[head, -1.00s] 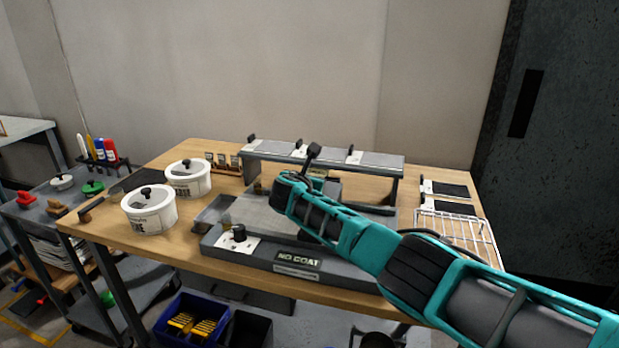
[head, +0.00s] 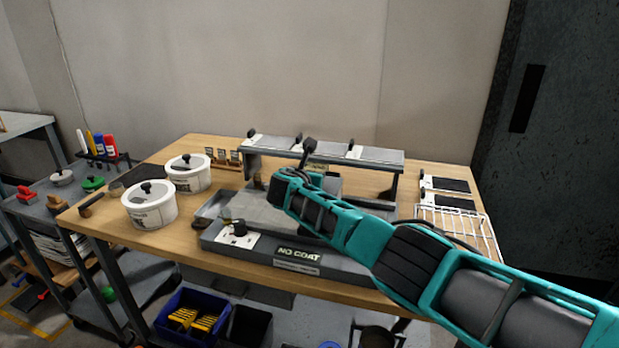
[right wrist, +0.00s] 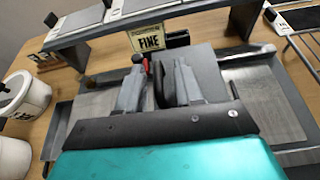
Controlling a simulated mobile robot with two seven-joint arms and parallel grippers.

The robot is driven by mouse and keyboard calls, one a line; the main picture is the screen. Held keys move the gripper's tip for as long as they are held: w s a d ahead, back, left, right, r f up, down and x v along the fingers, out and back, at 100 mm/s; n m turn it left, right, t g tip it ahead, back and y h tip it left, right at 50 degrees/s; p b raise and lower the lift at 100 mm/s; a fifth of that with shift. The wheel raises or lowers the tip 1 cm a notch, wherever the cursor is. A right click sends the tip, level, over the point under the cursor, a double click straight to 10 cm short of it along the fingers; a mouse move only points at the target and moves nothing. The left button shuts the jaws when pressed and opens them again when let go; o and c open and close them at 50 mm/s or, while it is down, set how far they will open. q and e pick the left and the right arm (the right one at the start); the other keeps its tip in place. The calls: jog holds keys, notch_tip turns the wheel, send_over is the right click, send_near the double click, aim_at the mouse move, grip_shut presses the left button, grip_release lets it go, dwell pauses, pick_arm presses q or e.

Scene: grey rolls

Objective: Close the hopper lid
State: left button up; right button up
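A dark grey panel (right wrist: 205,72) lies just beyond my right gripper (right wrist: 155,82) in the right wrist view; it may be the hopper lid, but I cannot tell. It stands over a grey tray unit (head: 213,238) with a NO COAT label. My right gripper is over this unit, near the FINE sign (right wrist: 158,38). Its fingers are a little apart, with a black curved piece and a small red bit between them. I cannot tell whether they grip it. In the head view my right arm hides the fingertips and much of the panel. My left gripper is out of view.
A raised grey shelf (head: 270,143) runs behind the tray. Two white lidded tubs (head: 148,208) (head: 188,178) stand on the left of the wooden table. A white wire rack (head: 470,228) is on the right. A tool cart (head: 62,212) stands at the left.

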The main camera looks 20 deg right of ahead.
jog(key=p+v, duration=0.2)
jog(key=v, duration=0.1)
jog(key=shift+w+r+p, duration=0.1)
jog(key=shift+r+p, duration=0.05)
jog(key=shift+p, duration=0.2)
jog(key=shift+s+a, duration=0.15)
jog(key=shift+s, duration=0.2)
jog(key=v, duration=0.9)
jog(key=shift+s, duration=0.15)
